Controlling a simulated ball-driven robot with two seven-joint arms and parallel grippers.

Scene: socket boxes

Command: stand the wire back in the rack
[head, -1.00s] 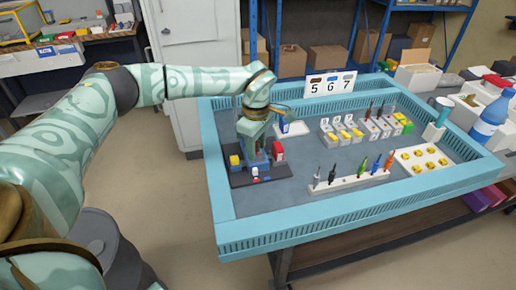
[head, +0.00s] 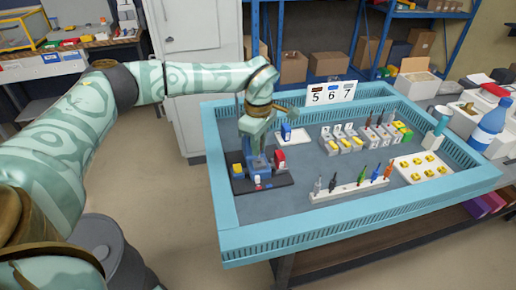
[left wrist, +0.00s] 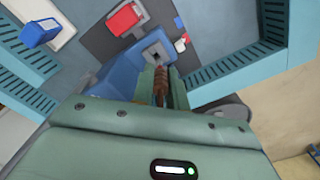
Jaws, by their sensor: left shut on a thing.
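My left gripper (head: 256,152) points down over a dark base with a blue block (head: 257,165). In the left wrist view its fingers (left wrist: 160,82) are shut on a brown, ridged wire piece (left wrist: 160,90), mostly hidden between them. The blue block (left wrist: 125,70) lies just beyond the fingertips, with a square opening in its top. I cannot tell whether the wire touches the block. The white rack (head: 347,191) stands near the front of the tray, with several coloured wires upright in it: grey, dark, green, blue and orange. My right gripper is not in view.
A red block (head: 280,158) and a yellow block stand beside the blue one. A white plate with a blue piece (head: 286,131) lies behind. Grey socket boxes (head: 345,140) and a white plate of yellow parts (head: 419,168) stand further right. The teal tray wall (head: 300,243) surrounds everything.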

